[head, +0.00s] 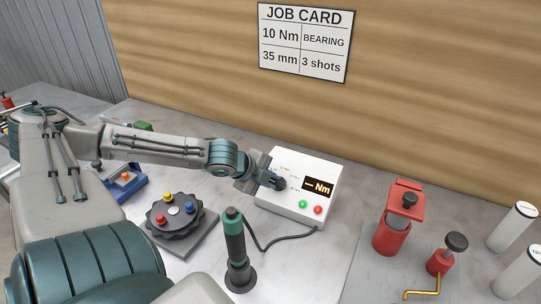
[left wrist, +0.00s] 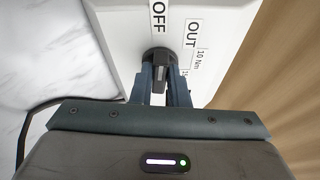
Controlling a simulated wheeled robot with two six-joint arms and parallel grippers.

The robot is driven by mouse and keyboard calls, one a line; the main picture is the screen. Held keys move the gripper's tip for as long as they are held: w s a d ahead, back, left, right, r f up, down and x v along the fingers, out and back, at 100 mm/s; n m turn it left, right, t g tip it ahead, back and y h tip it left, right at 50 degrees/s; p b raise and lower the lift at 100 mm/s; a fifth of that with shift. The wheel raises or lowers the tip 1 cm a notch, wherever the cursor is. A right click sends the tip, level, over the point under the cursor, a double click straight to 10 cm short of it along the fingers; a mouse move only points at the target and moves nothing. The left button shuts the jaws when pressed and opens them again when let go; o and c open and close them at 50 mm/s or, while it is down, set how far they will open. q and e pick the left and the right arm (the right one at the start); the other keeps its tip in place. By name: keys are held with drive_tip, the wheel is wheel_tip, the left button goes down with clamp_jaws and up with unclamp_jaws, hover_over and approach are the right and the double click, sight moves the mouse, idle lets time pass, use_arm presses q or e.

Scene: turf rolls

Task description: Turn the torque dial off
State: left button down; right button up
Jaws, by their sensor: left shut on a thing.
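The torque control box (head: 308,173) is white and stands on the bench at the centre of the head view. Its display reads "-- Nm", with a green and a red button below. My left gripper (head: 277,184) reaches the box's left part and covers the dial there. In the left wrist view, my left gripper (left wrist: 162,88) is shut on the dark torque dial (left wrist: 158,55). Labels OFF, OUT and 10 Nm show around the dial. The dial's exact pointing is partly hidden by the fingers. My right gripper is not in view.
A green and black driver (head: 236,245) stands in front of the box, its cable running to the box. A dark round fixture (head: 175,217) with coloured knobs sits at left. Red containers (head: 398,215) stand at right. A job card (head: 306,42) hangs on the wall.

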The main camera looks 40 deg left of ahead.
use_arm(q)
drive_tip(key=shift+f+n+p, duration=0.1)
drive_tip(key=shift+n+p, duration=0.3)
drive_tip(key=shift+n, duration=0.3)
idle(0.4)
idle(0.3)
drive_tip(key=c, duration=1.4)
unclamp_jaws()
